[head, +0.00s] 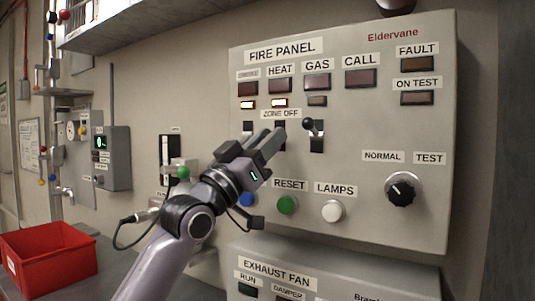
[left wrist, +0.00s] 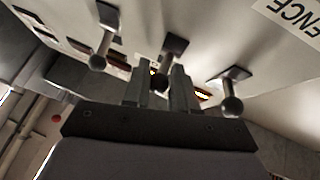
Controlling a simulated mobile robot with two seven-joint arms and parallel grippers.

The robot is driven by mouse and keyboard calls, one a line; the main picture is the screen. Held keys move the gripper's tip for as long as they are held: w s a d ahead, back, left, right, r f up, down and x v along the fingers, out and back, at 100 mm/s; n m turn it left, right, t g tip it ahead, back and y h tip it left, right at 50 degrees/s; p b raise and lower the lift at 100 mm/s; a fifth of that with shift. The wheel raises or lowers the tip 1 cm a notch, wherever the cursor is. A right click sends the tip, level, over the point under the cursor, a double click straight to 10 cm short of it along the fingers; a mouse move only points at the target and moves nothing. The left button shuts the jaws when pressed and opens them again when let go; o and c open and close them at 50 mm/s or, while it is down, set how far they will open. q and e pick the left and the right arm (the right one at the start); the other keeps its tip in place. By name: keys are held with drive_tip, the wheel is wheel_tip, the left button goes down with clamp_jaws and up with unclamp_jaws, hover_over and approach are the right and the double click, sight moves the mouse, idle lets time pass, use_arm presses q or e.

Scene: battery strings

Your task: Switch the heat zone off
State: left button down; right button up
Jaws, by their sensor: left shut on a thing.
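The fire panel (head: 340,225) fills the wall in front of me in the head view. Under ZONE OFF, the middle heat switch plate (head: 280,130) is partly covered by my left gripper (head: 268,140). In the left wrist view my left gripper (left wrist: 160,88) is shut on the heat lever, whose dark ball (left wrist: 158,82) shows between its fingers. The gas lever (head: 309,124) sits to the right, its ball toward the top of its plate. The small lamp under HEAT (head: 279,102) is bright. My right gripper is not in view.
The first zone switch (left wrist: 232,103) is close beside my gripper in the wrist view, and the gas lever (left wrist: 98,61) is on the other side. Green RESET (head: 287,205), white LAMPS button (head: 333,211) and a black knob (head: 403,190) sit lower. A red bin (head: 50,262) stands left.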

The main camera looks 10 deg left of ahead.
use_arm(q)
drive_tip(key=shift+w+f+m+t+h+b, duration=0.15)
drive_tip(key=shift+f+m+t+h+b, duration=0.15)
drive_tip(key=shift+f+h+b, duration=0.3)
drive_tip(key=shift+w+f+m+t+h+b, duration=0.1)
drive_tip(key=shift+m+t+h+b, duration=0.35)
drive_tip(key=shift+h+b, duration=0.3)
drive_tip(key=shift+m, duration=0.25)
drive_tip(key=c, duration=0.9)
unclamp_jaws()
drive_tip(key=shift+c, duration=0.2)
